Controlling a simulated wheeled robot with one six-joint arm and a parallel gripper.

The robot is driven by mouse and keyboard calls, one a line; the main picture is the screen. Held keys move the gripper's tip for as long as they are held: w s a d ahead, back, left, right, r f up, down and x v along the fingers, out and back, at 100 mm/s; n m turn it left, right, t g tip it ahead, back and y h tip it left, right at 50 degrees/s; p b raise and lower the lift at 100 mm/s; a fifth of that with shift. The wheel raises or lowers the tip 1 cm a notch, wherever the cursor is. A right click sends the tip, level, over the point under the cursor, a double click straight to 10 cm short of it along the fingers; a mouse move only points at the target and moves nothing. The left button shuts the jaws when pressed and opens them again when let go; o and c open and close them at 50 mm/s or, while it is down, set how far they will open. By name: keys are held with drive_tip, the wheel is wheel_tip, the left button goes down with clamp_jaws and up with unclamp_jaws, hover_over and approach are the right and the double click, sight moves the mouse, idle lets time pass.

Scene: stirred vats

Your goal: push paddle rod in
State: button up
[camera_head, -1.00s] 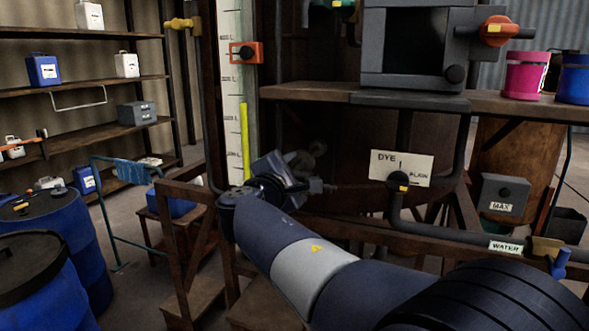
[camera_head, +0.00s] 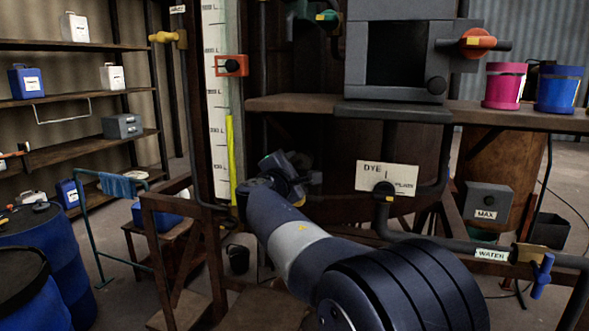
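No part is plainly marked as the paddle rod, and I cannot tell for sure which one it is. A short dark rod (camera_head: 504,46) sticks out to the right of an orange-red knob (camera_head: 478,40) on the side of a grey box (camera_head: 398,50) with a dark opening. My gripper (camera_head: 308,178) is at the end of my arm, in front of the dark space under the shelf, below and left of the box. It is small, dark and partly hidden by my wrist, so its fingers do not show clearly. I see nothing held in it.
A wooden shelf (camera_head: 285,103) carries the grey box, a pink cup (camera_head: 504,86) and a blue cup (camera_head: 559,89). Below are a DYE/PLAIN sign (camera_head: 372,175) with a dark knob, a MAX box (camera_head: 487,201) and a WATER pipe (camera_head: 455,246). Blue drums (camera_head: 45,250) stand at left.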

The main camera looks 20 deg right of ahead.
drive_tip(key=shift+o, duration=0.8)
drive_tip(key=b+v, duration=0.3)
drive_tip(key=v, duration=0.8)
drive_tip(key=shift+w+d, duration=0.1)
drive_tip(key=shift+d, duration=0.05)
drive_tip(key=p+x, duration=0.3)
drive_tip(key=x, duration=0.8)
drive_tip(key=shift+v, duration=1.55)
